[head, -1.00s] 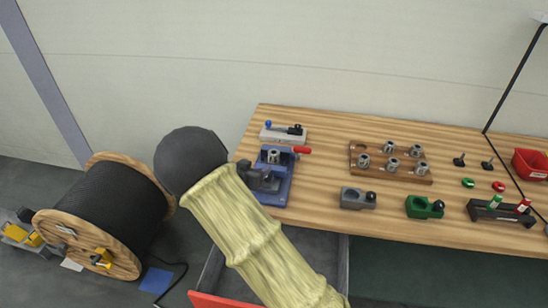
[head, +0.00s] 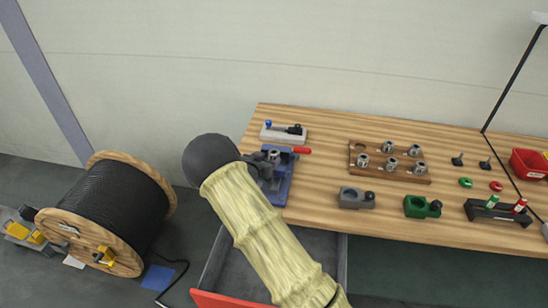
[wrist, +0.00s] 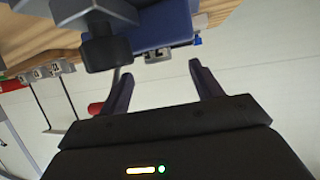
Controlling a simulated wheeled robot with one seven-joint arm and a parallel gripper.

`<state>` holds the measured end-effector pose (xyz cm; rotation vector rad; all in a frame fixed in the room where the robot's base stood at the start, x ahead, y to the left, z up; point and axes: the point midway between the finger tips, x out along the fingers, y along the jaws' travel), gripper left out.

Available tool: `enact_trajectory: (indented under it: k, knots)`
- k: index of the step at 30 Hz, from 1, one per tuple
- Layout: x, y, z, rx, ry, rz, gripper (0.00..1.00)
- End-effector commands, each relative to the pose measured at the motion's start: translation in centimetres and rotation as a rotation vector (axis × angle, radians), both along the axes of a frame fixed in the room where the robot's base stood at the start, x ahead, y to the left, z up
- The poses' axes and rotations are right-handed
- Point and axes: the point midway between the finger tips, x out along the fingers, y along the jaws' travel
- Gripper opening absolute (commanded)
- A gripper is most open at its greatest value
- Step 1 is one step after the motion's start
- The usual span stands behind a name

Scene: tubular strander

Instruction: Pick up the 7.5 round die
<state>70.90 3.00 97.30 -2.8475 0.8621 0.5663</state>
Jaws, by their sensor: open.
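Several grey metal round dies sit on a wooden rack (head: 400,176) on the bench; their size marks are too small to read, so I cannot tell which is the 7.5. Another round grey piece (head: 273,155) sits in the blue fixture (head: 277,190) at the bench's left end. My gripper (wrist: 163,86) is open and empty in the wrist view. The blue fixture (wrist: 160,28) and a dark block (wrist: 106,52) show beyond its fingers. In the head view my sleeved arm covers part of the fixture, and the fingertips cannot be made out.
A grey block (head: 357,198) and a green block (head: 422,207) stand near the bench's front edge. A red bin (head: 529,163) is at the right. An open drawer (head: 215,268) lies below the bench. A cable reel (head: 115,215) stands left.

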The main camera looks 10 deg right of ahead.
Motion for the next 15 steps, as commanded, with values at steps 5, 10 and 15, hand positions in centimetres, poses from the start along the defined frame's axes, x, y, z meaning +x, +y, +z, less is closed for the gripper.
enact_trajectory:
  k: [5,10,15]
  knots:
    - [1.4,-1.4,-0.9,-0.002,0.001,-0.002,0.65]
    - [3.0,-2.5,-1.9,-0.001,0.001,-0.001,0.65]
    - [3.3,-2.6,-2.2,-0.001,-0.001,0.000,0.65]
